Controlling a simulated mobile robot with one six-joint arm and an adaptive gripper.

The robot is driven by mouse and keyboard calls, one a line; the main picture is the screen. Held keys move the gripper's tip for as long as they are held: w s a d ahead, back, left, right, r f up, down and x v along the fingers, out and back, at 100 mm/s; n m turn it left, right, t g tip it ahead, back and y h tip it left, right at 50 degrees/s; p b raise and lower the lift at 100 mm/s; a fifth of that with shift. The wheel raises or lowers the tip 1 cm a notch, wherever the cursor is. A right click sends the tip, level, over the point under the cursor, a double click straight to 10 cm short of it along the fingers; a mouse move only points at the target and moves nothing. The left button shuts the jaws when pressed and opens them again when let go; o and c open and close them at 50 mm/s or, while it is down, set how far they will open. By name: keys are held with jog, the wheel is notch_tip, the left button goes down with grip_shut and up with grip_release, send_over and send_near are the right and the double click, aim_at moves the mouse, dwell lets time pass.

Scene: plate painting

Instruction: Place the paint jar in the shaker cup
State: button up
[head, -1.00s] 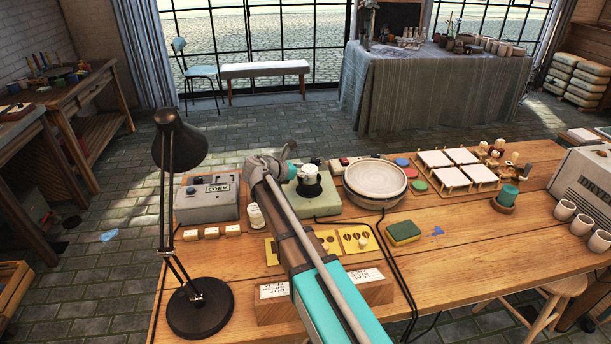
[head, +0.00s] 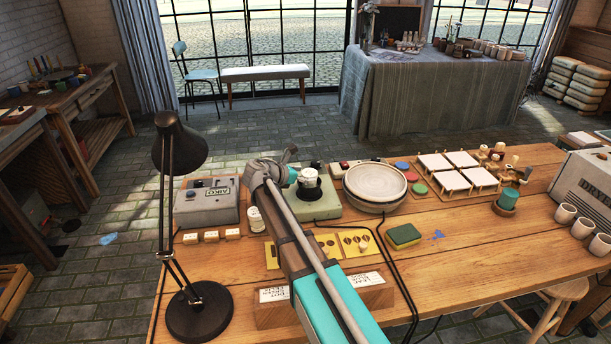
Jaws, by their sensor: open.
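The shaker (head: 326,208) is a pale green machine at the middle back of the table, with a black round cup (head: 306,190) on top. A small white jar-like piece (head: 309,178) with a dark top shows upright at the cup. It looks like the paint jar set in the cup, but I cannot tell how deep it sits. My gripper (head: 314,166) is open at the top of this piece. Its fingers are small and hard to make out. My arm comes in from the lower right and hides the shaker's left side.
A white labelled container (head: 256,220) stands beside a grey control box (head: 207,203). A black lamp (head: 185,150) rises at left. A pale round wheel (head: 376,183) is right of the shaker. A sponge (head: 404,236) and cables lie nearer. The front right of the table is clear.

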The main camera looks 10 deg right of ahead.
jog(key=shift+r, duration=0.1)
jog(key=shift+r, duration=0.1)
jog(key=shift+s+a+r+p, duration=0.15)
jog(key=shift+a+p, duration=0.15)
jog(key=shift+p, duration=0.1)
jog(key=p+v, duration=0.4)
jog(key=v, duration=0.7)
jog(key=shift+s, duration=0.1)
